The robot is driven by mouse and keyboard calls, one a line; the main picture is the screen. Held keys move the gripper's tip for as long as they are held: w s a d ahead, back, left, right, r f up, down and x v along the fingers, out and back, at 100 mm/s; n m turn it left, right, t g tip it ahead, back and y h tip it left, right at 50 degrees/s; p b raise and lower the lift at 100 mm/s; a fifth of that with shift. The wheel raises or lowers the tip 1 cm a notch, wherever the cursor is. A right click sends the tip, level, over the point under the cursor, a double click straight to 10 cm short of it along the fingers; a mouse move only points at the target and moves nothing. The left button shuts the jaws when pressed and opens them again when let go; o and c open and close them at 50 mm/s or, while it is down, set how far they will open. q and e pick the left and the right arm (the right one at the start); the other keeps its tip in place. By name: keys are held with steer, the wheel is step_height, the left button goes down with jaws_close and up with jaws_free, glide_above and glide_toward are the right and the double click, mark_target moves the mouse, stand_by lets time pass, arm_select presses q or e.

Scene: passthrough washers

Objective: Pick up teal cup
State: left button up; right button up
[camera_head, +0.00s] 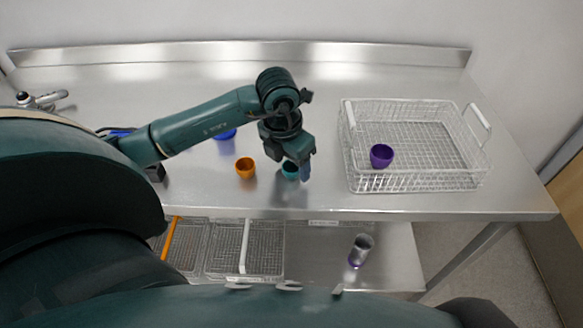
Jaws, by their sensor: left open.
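The teal cup (289,170) stands on the steel table (330,202), left of the wire basket, partly hidden by my left gripper. My left gripper (303,172) is open and points down at the cup's right side. Whether its fingers touch the cup or stand around it cannot be told from this view. My right gripper is not in view.
An orange cup (245,168) stands close on the left of the teal cup. A blue item (226,135) lies behind my left arm. A wire basket (420,182) at right holds a purple cup (381,155). A lower shelf holds baskets and a clear cup (361,249).

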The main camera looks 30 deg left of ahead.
arm_select(q)
steer(key=c, duration=1)
steer(key=shift+c, duration=0.2)
steer(key=shift+r, duration=0.15)
